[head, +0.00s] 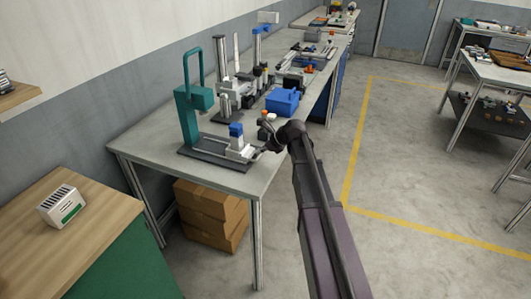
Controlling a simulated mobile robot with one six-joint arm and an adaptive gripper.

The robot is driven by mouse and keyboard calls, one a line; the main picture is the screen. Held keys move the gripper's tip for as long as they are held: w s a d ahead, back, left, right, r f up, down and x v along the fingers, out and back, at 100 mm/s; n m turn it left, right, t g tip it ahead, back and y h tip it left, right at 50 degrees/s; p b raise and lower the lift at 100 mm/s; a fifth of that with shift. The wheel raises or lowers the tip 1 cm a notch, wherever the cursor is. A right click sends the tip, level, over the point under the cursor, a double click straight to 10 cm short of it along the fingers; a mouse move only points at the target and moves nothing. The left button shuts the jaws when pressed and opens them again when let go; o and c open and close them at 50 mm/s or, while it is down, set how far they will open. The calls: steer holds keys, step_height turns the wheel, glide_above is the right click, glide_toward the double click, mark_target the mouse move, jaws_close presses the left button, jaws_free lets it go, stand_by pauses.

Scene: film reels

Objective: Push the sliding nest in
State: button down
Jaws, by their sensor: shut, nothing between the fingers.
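A teal press (188,115) with a tall handle stands on a dark base plate (205,157) near the front of the long grey workbench. The sliding nest appears to be the pale block (238,150) on the right part of that plate, with a blue piece (236,130) on top. It sits to the right of the press column, out from under the press head. My gripper (258,153) is shut and empty, just right of the pale block at about its height. Whether the fingertips touch it is too small to tell.
The workbench (150,135) also holds a blue bin (283,101), small parts beside it and more fixtures farther back. Cardboard boxes (210,212) are stacked below. A wood-topped cabinet (100,215) stands at the front left. The floor right of the bench is open.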

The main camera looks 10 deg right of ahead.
mark_target(244, 152)
steer(key=shift+b+x, duration=0.65)
steer(key=shift+x, duration=0.6)
steer(key=shift+w, duration=0.15)
